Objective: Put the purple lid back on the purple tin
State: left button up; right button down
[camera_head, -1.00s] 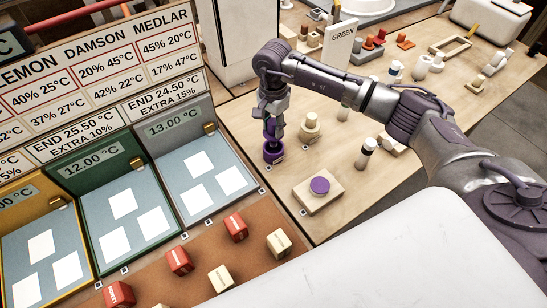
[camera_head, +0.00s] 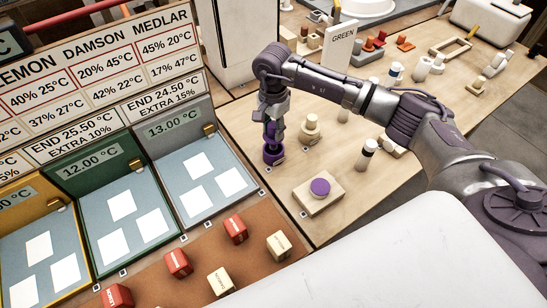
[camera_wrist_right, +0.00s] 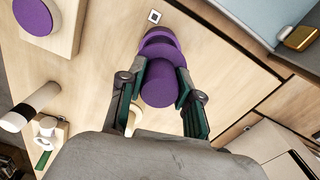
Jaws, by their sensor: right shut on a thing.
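My right gripper (camera_head: 271,138) points down over the purple tin (camera_head: 273,158) on the wooden table. It is shut on the purple lid, gripping its upright cylindrical knob (camera_wrist_right: 162,88) between the two fingers in the right wrist view. The lid's wider purple part (camera_wrist_right: 160,48) shows beyond the knob, lined up over the tin. The lid is at the tin's mouth; I cannot tell whether it is fully seated, as the fingers hide part of the rim. My left gripper does not show.
A wooden block with a flat purple disc (camera_head: 320,187) lies in front of the tin. A beige knobbed container (camera_head: 310,129) stands just right of the gripper, and a black-and-white cylinder (camera_head: 367,152) further right. Display panels and a brown strip with cubes lie left and in front.

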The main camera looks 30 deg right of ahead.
aim_at(273, 140)
jog(key=shift+f+b, duration=2.3)
jog(key=shift+f, duration=0.35)
dwell(1.8)
jog(key=c, duration=0.7)
grip_release()
jog(key=shift+r, duration=0.2)
notch_tip(273, 140, up, 12)
jog(key=shift+f, duration=0.2)
